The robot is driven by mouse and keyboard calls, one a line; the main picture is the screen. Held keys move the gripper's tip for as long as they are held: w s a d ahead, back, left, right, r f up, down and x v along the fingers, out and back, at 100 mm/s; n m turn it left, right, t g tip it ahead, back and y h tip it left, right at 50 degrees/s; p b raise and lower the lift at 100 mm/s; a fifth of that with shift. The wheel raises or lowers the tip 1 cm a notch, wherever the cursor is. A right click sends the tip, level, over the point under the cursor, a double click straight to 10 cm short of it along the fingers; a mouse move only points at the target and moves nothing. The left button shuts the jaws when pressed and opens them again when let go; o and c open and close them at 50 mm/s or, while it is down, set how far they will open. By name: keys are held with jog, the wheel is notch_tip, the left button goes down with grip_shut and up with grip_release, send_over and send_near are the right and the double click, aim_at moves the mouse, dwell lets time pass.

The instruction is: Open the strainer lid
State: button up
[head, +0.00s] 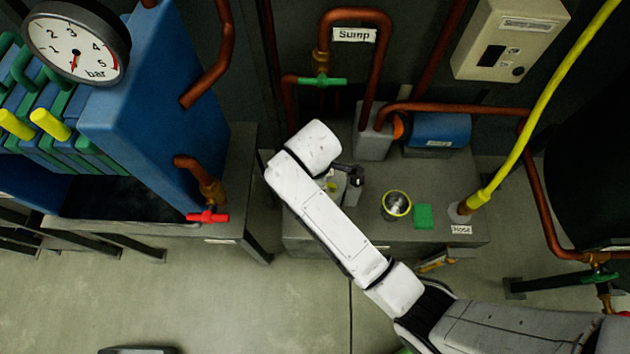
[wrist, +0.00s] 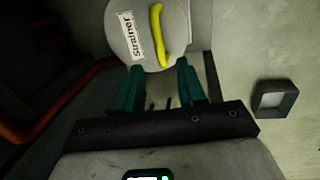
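The strainer lid (wrist: 128,28) is a round pale grey disc labelled "Strainer" at the top of the wrist view. It looks closed. A curved yellow handle (wrist: 158,38) stands on it, right of the label. My gripper (wrist: 159,70) points at the lid's near edge, with its two teal fingers spread apart on either side of the handle's lower end. Nothing is seen between the fingers; I cannot tell whether they touch the lid. In the head view my white arm covers most of the strainer area, and the lid cannot be made out clearly.
A yellow-rimmed open cup (head: 397,205) and a green block (head: 423,216) stand on the grey plinth, right of my arm. A yellow hose (head: 540,95) rises beside them. Copper pipes (head: 382,60) run behind. A blue press (head: 150,110) with a red valve (head: 208,217) stands left.

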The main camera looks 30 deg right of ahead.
jog(key=f, duration=0.4)
jog(key=w+f, duration=0.1)
jog(key=shift+d+f+b, duration=0.35)
jog(key=shift+f, duration=0.05)
grip_shut()
dwell(0.4)
